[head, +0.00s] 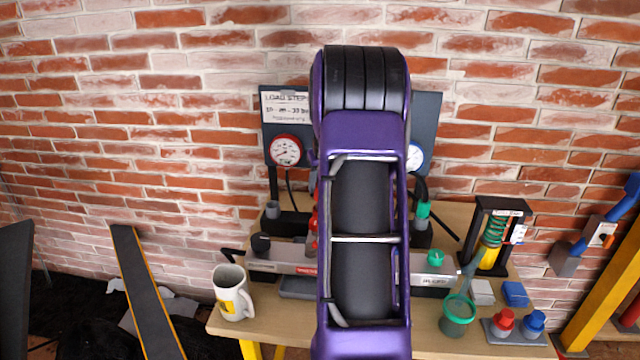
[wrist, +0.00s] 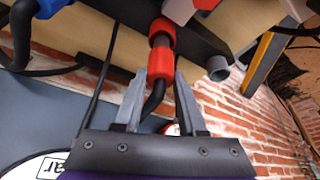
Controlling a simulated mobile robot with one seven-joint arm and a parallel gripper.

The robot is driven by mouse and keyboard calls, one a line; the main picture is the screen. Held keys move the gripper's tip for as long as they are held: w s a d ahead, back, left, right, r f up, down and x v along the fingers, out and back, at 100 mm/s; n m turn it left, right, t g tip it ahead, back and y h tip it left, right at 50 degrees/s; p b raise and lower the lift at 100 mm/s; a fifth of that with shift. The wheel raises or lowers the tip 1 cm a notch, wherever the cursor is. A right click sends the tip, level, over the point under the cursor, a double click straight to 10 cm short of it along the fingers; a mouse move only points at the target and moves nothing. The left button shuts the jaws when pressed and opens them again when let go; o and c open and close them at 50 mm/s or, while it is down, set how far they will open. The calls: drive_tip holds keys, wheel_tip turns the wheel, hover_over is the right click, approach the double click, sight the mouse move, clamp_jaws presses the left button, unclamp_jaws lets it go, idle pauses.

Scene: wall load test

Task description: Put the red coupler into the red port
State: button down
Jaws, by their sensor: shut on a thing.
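The red coupler (wrist: 161,62) shows in the wrist view with a dark hose curving back from it. My gripper (wrist: 160,78) is shut on it, its grey fingertips on either side of its lower end. In the head view a narrow strip of red (head: 313,226) shows at the left edge of my arm, which hides my gripper and most of the coupler. I cannot make out the red port; my arm covers the middle of the grey manifold (head: 280,262). I cannot tell whether the coupler's far end touches anything.
A gauge panel (head: 428,105) stands behind my arm. A green coupler (head: 423,210) stands right of it. A mug (head: 232,293) is at the table's left, and a green cup (head: 457,316), a spring stand (head: 493,240) and red and blue plugs (head: 503,322) are at the right.

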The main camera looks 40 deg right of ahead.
drive_tip(key=shift+f, duration=0.2)
drive_tip(key=shift+f+b, duration=0.4)
drive_tip(key=shift+f, duration=0.3)
idle(0.5)
drive_tip(key=shift+f+b, duration=0.4)
drive_tip(key=shift+b, duration=0.05)
drive_tip(key=shift+f, duration=0.3)
idle(0.3)
unclamp_jaws()
drive_tip(key=shift+r, duration=0.1)
idle(0.4)
